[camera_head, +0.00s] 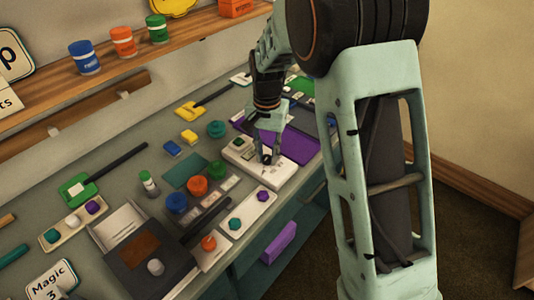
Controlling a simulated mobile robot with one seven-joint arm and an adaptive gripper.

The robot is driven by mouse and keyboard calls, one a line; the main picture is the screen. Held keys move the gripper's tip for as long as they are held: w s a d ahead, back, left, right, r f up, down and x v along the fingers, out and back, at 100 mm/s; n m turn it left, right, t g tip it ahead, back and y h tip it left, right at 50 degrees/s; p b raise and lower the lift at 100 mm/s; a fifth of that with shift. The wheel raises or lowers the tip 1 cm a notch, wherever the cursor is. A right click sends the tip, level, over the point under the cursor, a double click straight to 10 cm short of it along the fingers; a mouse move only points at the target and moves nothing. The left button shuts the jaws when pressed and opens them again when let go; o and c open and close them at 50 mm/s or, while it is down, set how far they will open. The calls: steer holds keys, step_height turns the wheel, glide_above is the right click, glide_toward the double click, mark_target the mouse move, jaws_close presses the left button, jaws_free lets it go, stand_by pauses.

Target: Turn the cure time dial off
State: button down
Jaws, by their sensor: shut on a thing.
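A long white box (285,192) lies near the front edge of the worktop, right of the middle. My gripper (268,158) points down over the middle of its top, with its fingers closed on a small dial there. The fingers hide most of this dial, so I cannot read its setting or its label. A small green knob (238,142) sits on the box's left end, clear of the fingers.
A dark box with a white knob (156,267) stands front left. Blue, orange (197,186) and green lidded jars stand left of the gripper. A purple mat (300,145) lies beyond the white box. A shelf (110,72) runs along the wall.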

mark_target(267, 157)
stand_by(0.4)
steer(key=c, duration=1.7)
jaws_free()
steer(key=shift+r, duration=0.1)
step_height(267, 157, up, 12)
steer(key=shift+f, duration=0.1)
